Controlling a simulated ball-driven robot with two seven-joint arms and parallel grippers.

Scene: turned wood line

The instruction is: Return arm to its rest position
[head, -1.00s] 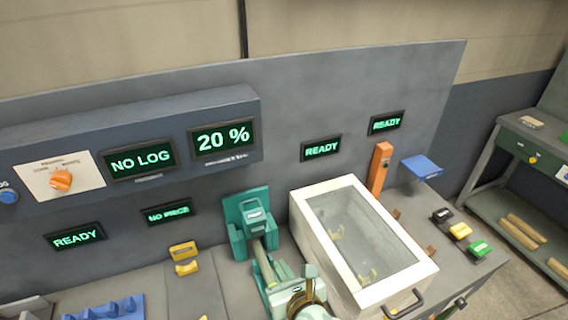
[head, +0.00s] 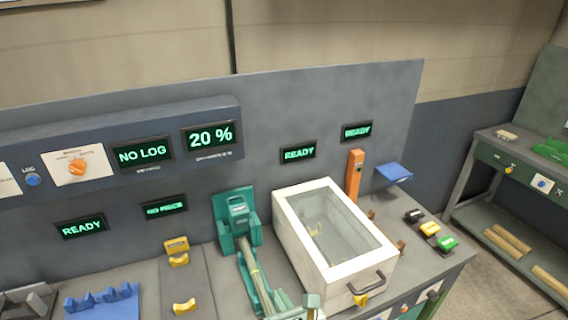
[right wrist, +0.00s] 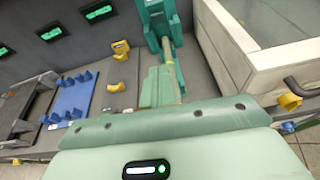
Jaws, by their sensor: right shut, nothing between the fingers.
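My right gripper (head: 284,302) shows only in part at the bottom edge of the head view, pale green, in front of the green machine (head: 238,222). In the right wrist view its pale green body fills the lower part, and the shut, empty jaws (right wrist: 163,84) point up toward the green machine (right wrist: 163,20). A narrow tan strip runs along the machine's bed; I cannot tell what it is. My left gripper is in neither view.
A white box with a glass lid (head: 283,230) stands shut right of the machine, its dark handle (head: 367,284) in front. Yellow rests (head: 177,250) and a blue rack (head: 103,303) lie left. Displays read NO LOG (head: 142,154), 20 % and READY. A green shelf (head: 493,215) stands far right.

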